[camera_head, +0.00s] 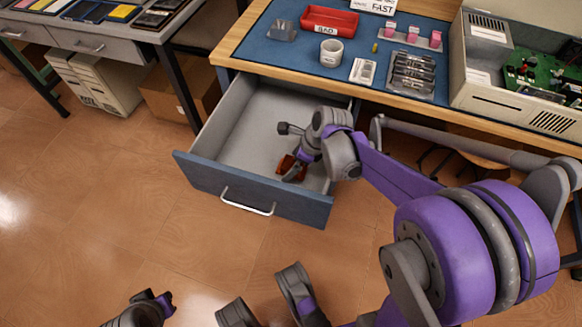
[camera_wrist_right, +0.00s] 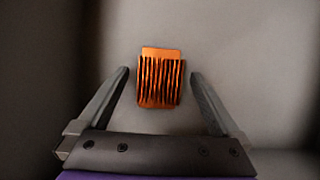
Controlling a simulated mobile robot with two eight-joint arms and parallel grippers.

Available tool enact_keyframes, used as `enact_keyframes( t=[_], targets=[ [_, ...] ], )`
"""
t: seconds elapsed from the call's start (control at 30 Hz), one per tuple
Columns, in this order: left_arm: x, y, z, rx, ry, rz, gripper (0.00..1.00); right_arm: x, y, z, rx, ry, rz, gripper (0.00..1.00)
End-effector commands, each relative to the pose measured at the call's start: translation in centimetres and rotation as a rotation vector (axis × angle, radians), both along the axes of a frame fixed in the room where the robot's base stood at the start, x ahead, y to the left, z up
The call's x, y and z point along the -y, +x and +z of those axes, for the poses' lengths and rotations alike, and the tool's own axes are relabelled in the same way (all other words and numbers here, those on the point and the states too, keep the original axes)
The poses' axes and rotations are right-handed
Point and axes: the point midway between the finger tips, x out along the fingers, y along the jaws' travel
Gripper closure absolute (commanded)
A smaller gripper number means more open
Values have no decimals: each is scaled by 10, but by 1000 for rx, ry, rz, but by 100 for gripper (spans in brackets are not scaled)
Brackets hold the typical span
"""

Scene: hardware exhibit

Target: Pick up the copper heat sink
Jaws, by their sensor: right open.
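The copper heat sink (camera_wrist_right: 160,78), a small finned orange-brown block, lies on the grey floor of the open drawer (camera_head: 254,196). In the head view the heat sink (camera_head: 285,163) is partly covered by my right gripper (camera_head: 289,150). The right gripper is open and reaches down into the drawer. In the right wrist view its two fingers (camera_wrist_right: 160,75) stand to the left and right of the heat sink, with a gap on each side. Parts of my left arm show at the bottom edge; the state of its gripper is unclear.
Drawer walls surround the gripper. The floor (camera_head: 110,200) at left is clear.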

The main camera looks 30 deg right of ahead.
Motion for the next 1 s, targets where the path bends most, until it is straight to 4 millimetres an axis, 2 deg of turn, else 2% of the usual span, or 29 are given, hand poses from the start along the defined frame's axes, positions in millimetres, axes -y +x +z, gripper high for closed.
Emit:
enact_keyframes(
  t=[0.07, 0.27, 0.63, 0.87, 1.0],
  targets=[
    [0, 1, -4, -1, 0, 0, 100, -2, 2, -7, 0, 0, 1, 0],
    [0, 0, -3, -1, 0, 0, 100, -2, 2, -7, 1, -1, 0, 0],
    [0, 0, -3, -1, 0, 0, 100, -2, 2, -7, 0, 0, 0, 65],
    [0, 0, -2, -1, 0, 0, 100, -2, 2, -5, 1, 1, 0, 66],
    [0, -1, 4, 1, 0, 0, 100, -2, 2, 8, 1, 0, 0, 66]
  ],
)
